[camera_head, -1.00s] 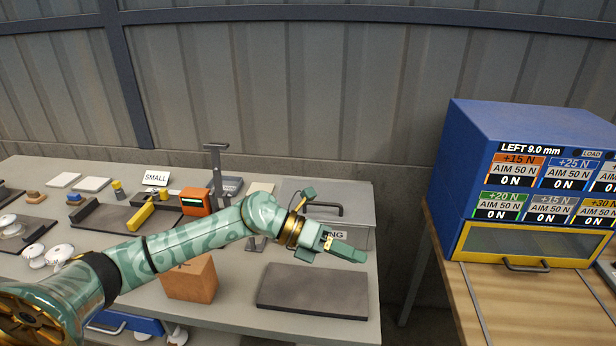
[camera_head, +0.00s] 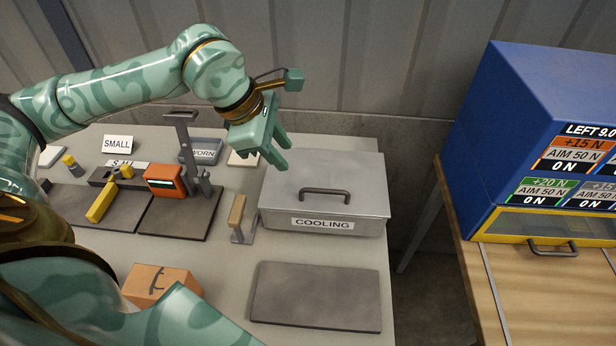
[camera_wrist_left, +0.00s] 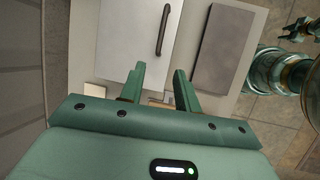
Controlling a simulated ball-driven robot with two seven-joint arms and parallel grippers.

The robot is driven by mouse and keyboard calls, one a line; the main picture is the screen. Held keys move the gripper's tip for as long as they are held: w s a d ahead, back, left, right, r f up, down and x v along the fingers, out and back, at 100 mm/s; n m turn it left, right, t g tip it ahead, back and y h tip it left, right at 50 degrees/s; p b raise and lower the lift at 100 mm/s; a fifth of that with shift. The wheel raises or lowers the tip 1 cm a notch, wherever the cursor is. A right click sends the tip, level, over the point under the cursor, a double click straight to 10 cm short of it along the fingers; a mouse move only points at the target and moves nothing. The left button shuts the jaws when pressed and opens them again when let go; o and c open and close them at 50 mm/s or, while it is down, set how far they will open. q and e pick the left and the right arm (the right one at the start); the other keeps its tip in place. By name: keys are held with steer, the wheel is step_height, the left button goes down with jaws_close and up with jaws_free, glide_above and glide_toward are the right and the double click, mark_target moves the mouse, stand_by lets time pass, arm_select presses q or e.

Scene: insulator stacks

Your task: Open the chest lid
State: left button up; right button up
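The chest (camera_head: 345,222) is a grey metal box labelled COOLING, right of centre on the table in the head view. Its lid (camera_head: 285,190) lies flat and closed, with a dark bar handle (camera_head: 325,191) on top. The handle also shows in the left wrist view (camera_wrist_left: 164,30), beyond the fingertips. My left gripper (camera_head: 281,152) is above the chest's far left part, pointing down, left of and apart from the handle. Its two fingers stand apart with nothing between them in the left wrist view (camera_wrist_left: 158,86).
A dark slab (camera_head: 316,296) lies in front of the chest. A wooden-handled tool (camera_head: 237,215) stands close to the chest's left side. A lever press (camera_head: 187,150) and an orange device (camera_head: 165,180) stand farther left. A blue cabinet (camera_head: 530,120) is at right.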

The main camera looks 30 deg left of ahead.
mark_target(309, 191)
arm_select(q)
steer(key=b+x, duration=0.1)
steer(key=x, duration=1.2)
jaws_close()
